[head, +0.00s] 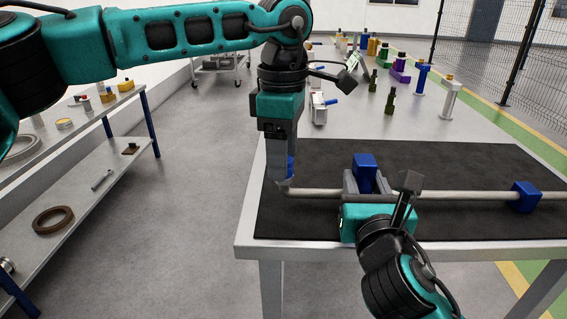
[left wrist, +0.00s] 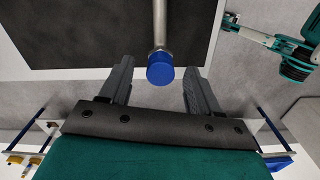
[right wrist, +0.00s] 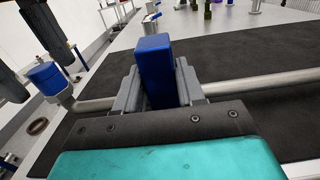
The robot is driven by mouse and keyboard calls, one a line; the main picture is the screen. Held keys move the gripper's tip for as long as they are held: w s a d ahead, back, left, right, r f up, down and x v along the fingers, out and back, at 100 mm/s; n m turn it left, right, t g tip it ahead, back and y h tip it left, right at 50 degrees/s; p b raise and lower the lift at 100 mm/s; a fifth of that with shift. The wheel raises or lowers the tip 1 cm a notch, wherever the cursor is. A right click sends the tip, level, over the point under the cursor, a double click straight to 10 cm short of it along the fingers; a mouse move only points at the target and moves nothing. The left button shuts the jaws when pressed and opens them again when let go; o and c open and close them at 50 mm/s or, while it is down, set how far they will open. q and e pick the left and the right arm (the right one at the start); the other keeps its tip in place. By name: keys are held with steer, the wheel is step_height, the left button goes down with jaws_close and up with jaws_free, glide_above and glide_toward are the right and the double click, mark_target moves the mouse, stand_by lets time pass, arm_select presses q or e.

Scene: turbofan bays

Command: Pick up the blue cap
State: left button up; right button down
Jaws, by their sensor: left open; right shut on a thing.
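The blue cap (head: 290,167) sits on the upturned left end of a grey metal tube (head: 320,194). In the left wrist view the cap (left wrist: 160,75) lies between my left gripper's (left wrist: 158,80) spread fingers, with a gap on each side. My left gripper (head: 283,178) points down over the cap, partly hiding it in the head view. The cap (right wrist: 46,78) also shows at left in the right wrist view. My right gripper (head: 366,190) is shut on a blue block (right wrist: 155,62) at the tube, right of the cap.
A second blue block (head: 525,197) is on the tube at right. The black mat (head: 310,225) covers the front of the table (head: 345,250). Several fittings and bottles (head: 390,100) stand farther back. A shelf (head: 95,190) with parts stands left, across open floor.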

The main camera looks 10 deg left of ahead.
arm_select(q)
jaws_close()
stand_by(0.4)
steer(key=shift+r, duration=0.15)
step_height(320, 180, up, 10)
stand_by(0.3)
arm_select(e)
steer(key=c, duration=0.6)
jaws_free()
